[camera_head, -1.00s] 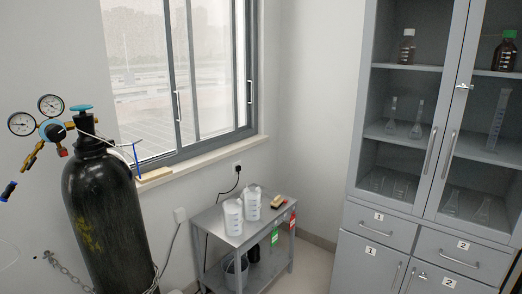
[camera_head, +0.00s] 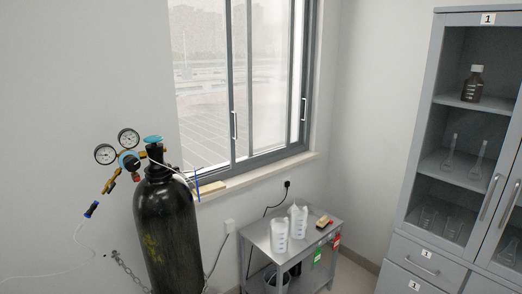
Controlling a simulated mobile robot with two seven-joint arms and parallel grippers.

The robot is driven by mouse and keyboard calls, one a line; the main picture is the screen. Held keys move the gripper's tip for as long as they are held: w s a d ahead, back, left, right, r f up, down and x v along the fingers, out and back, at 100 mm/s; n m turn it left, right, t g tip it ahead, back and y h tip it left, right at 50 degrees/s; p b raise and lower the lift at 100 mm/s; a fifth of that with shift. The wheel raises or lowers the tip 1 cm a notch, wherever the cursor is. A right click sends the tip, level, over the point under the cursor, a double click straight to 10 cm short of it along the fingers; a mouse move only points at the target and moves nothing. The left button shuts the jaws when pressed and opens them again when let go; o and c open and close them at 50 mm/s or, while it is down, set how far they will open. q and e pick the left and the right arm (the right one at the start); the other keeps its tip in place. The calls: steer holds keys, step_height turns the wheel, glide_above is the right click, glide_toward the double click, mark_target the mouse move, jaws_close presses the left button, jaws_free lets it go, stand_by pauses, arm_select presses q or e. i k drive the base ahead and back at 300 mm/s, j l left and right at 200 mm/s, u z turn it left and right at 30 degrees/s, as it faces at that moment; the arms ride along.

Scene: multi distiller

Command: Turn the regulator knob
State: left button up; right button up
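The regulator (camera_head: 122,158) is mounted at the top of a black gas cylinder (camera_head: 167,225) on the left side of the head view. It has two round dial gauges, one left (camera_head: 105,154) and one upper right (camera_head: 128,138). A separate teal handwheel (camera_head: 153,139) tops the cylinder valve. A brass fitting and a hose with a blue end (camera_head: 92,209) hang down to the left. Neither of my grippers is in view.
A grey metal cart (camera_head: 262,238) with white beakers (camera_head: 279,235) stands right of the cylinder. A grey glass-door cabinet (camera_head: 412,215) is at the right. A chain (camera_head: 124,266) runs beside the cylinder. A window with a sill (camera_head: 270,168) is behind.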

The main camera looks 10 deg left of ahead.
mark_target(132, 163)
steer(key=k+u, duration=0.1)
steer(key=u, duration=1.1)
